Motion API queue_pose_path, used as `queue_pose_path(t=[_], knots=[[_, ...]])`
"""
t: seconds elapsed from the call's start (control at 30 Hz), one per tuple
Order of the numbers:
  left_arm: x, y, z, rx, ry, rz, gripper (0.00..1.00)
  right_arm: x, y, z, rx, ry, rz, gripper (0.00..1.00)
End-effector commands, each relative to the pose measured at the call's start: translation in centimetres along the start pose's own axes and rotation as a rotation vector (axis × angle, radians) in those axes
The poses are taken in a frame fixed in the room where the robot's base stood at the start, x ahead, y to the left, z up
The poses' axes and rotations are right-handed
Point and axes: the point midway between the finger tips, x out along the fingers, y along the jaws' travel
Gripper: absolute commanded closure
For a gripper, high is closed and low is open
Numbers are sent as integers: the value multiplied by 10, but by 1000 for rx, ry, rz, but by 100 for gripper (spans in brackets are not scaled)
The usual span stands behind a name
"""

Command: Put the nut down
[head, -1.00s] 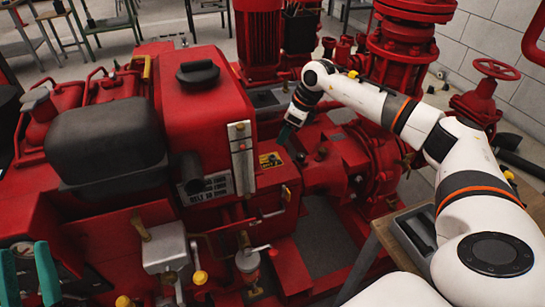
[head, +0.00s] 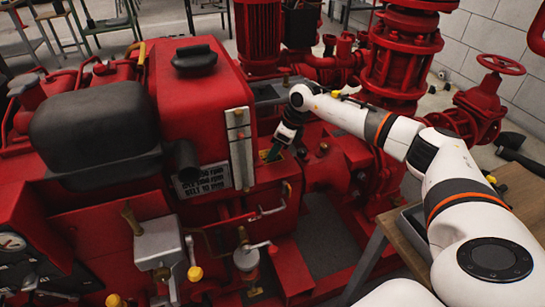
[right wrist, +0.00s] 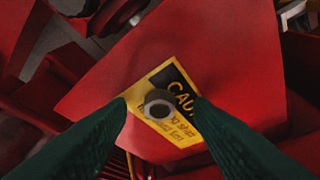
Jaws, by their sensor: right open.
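The nut (right wrist: 158,103) is a small grey ring in the right wrist view. It appears to sit on the yellow and black caution label (right wrist: 168,128) on a red sloped cover (right wrist: 110,82). My right gripper (right wrist: 160,102) is open, with its dark green fingers on either side of the nut and gaps between them and it. In the head view, my right gripper (head: 273,154) is low over the red cover beside the clear sight gauge. The nut is too small or hidden to make out there. My left gripper is out of view.
The red engine housing (head: 200,100) with the upright sight gauge (head: 240,150) stands just left of the gripper. Red pump pipes (head: 395,60) and a handwheel valve (head: 497,65) stand to the right. A wooden table (head: 515,190) is at the right, under my arm.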

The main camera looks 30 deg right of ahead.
Motion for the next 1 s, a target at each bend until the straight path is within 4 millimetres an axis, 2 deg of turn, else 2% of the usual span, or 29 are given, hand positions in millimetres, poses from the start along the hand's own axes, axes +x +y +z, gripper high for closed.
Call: queue_pose_path(t=[0.3, 0.5, 0.6, 0.87, 1.0], knots=[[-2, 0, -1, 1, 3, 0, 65, 4, 0, 0, 0, 1, 1, 54], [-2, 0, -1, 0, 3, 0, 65, 4, 0, 0, 0, 1, 1, 87], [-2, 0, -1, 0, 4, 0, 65, 4, 0, 0, 0, 1, 1, 100], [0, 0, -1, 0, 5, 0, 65, 1, 0, -2, 0, 2, 1, 100], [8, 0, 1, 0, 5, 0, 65, -17, 1, -10, -1, 4, 3, 100]])
